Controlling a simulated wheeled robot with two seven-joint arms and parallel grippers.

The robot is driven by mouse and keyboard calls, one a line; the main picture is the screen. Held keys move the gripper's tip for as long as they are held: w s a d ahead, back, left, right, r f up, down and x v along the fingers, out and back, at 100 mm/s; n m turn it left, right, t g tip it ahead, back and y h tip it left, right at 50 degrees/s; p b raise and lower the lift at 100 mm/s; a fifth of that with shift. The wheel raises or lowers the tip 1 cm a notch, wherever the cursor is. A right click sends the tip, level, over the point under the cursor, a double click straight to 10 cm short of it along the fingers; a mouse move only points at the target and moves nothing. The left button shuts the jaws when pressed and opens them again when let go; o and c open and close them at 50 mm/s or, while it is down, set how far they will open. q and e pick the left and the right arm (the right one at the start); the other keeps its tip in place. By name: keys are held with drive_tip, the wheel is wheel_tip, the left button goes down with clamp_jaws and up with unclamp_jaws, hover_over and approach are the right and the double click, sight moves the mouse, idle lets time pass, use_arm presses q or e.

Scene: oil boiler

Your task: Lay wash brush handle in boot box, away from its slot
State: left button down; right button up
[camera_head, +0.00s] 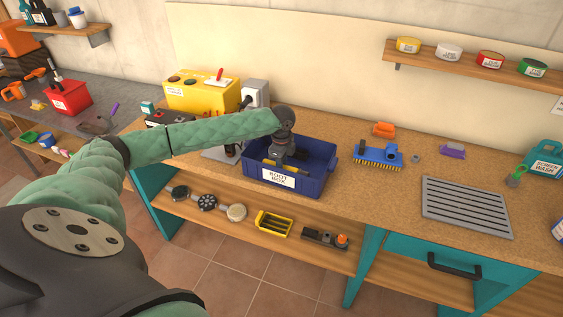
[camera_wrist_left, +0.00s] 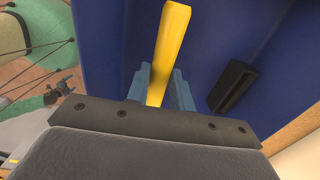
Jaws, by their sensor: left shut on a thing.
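The boot box (camera_head: 320,181) is a dark blue open bin with a white label, standing on the wooden worktop. My left gripper (camera_head: 279,163) points down inside it. In the left wrist view the gripper (camera_wrist_left: 160,88) is shut on the yellow wash brush handle (camera_wrist_left: 171,35), with a blue finger on each side. The handle lies against or close above the blue inside of the box; I cannot tell whether it touches. A black rectangular holder (camera_wrist_left: 232,86), perhaps the slot, sits to its right, apart from it. In the head view my gripper hides much of the handle. My right gripper is out of view.
A blue brush head (camera_head: 378,155) with yellow bristles lies right of the box, with an orange piece (camera_head: 383,129) behind it. A grey drain grate (camera_head: 466,206) is further right. A yellow machine (camera_head: 202,94) stands behind left. The worktop in front of the brush is clear.

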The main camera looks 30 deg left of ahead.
use_arm(q)
drive_tip(key=shift+f, duration=0.1)
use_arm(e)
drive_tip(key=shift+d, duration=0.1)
use_arm(q)
drive_tip(key=c, duration=1.2)
unclamp_jaws()
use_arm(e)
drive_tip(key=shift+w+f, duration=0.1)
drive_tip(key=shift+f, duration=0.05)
use_arm(q)
drive_tip(key=shift+r, duration=0.25)
wheel_tip(320, 180, up, 13)
drive_tip(key=b, duration=0.4)
drive_tip(key=shift+f+b, duration=0.2)
drive_tip(key=shift+b, duration=0.15)
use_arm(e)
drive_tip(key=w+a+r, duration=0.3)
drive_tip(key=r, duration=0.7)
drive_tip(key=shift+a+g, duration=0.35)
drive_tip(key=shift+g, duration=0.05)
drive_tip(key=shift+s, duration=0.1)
